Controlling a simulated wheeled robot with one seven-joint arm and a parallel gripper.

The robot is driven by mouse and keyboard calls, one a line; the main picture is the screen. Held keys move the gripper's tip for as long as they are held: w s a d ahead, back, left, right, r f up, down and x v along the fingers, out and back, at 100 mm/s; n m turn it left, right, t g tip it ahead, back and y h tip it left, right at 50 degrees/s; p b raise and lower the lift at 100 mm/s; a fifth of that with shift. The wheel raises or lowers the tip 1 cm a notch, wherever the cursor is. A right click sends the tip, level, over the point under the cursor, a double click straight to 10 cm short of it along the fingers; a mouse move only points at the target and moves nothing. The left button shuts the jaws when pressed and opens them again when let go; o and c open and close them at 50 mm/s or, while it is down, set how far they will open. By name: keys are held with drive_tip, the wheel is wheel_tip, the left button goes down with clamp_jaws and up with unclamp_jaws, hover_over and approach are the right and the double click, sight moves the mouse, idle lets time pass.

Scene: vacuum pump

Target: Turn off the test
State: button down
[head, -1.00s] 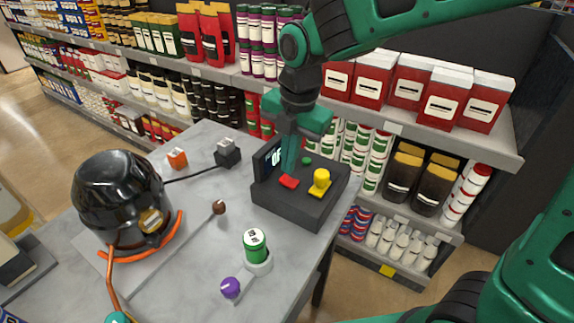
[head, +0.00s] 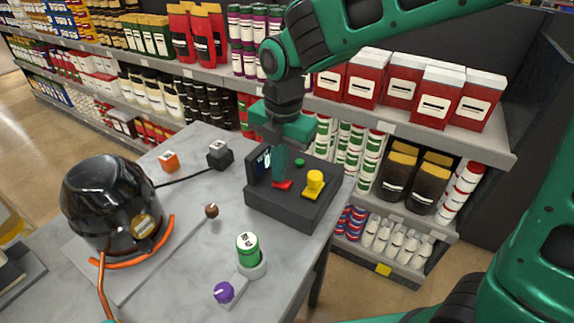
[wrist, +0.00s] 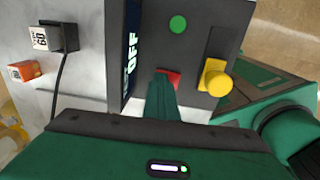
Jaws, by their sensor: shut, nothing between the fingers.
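A dark control box (head: 290,207) stands on the right part of the table. Its upright display (wrist: 131,55) reads "OFF" in the wrist view. On its top are a red button (head: 283,185), a green button (head: 299,162) and a yellow knob (head: 314,180). My gripper (head: 278,181) is shut and empty, pointing down with its tips at the red button. In the wrist view my gripper (wrist: 164,82) covers part of the red button (wrist: 172,75). I cannot tell whether the button is pressed in.
A black pot-like vessel (head: 108,200) with an orange hose stands at the left. Stocked shelves stand behind.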

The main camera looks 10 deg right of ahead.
sight(291, 182)
drive_tip(key=shift+d+f, duration=0.2)
drive_tip(key=shift+d, duration=0.25)
drive_tip(key=shift+s+d, duration=0.45)
drive_tip(key=shift+d, duration=0.1)
drive_tip(key=shift+a+r, duration=0.1)
drive_tip(key=shift+r, duration=0.5)
wheel_tip(291, 182, up, 13)
drive_tip(key=shift+d, duration=0.4)
drive_tip(key=shift+s, duration=0.1)
